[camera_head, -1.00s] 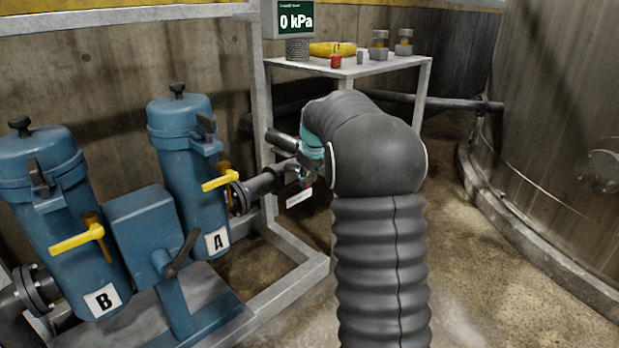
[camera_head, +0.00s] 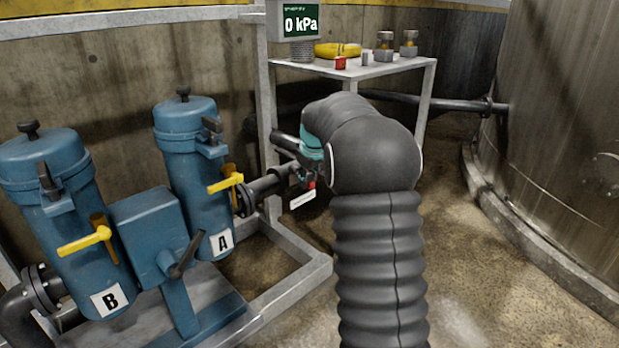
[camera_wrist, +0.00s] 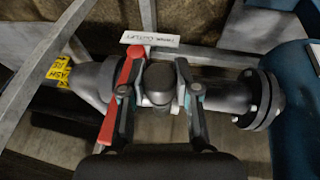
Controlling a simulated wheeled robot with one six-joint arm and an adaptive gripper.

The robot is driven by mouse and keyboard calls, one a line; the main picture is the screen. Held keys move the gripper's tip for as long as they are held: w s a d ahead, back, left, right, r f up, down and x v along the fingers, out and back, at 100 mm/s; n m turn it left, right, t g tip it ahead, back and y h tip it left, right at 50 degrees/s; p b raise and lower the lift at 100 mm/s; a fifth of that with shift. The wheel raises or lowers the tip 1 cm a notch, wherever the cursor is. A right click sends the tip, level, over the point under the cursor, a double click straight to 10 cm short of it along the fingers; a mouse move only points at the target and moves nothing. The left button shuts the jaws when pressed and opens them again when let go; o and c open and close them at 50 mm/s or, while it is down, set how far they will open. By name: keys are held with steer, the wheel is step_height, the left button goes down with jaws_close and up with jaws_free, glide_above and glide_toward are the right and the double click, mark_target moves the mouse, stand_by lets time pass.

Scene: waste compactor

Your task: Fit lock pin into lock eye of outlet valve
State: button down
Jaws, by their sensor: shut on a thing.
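The outlet valve (camera_head: 303,176) sits on the dark pipe right of filter A, largely hidden by my arm in the head view. A white tag (camera_wrist: 150,40) and a red bar (camera_wrist: 120,95) are at it in the wrist view. My gripper (camera_wrist: 160,85) is at the valve, its fingers on either side of a dark, round-topped piece (camera_wrist: 160,76). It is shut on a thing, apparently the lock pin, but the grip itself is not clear. I cannot make out the lock eye or whether the pin is in it.
Blue filters A (camera_head: 190,130) and B (camera_head: 45,185) with yellow levers stand left. A metal frame (camera_head: 300,285) runs beside the valve. A table (camera_head: 395,68) with small items is behind. A large tank (camera_head: 550,110) is right; floor before it is clear.

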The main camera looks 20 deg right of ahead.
steer(key=shift+w+a+p, duration=0.2)
steer(key=shift+w+p, duration=0.15)
steer(key=shift+w, duration=0.15)
stand_by(0.3)
steer(key=c, duration=0.8)
jaws_free()
steer(key=shift+o, duration=0.2)
steer(key=shift+c, duration=0.4)
steer(key=p+v, duration=0.3)
steer(key=v, duration=0.4)
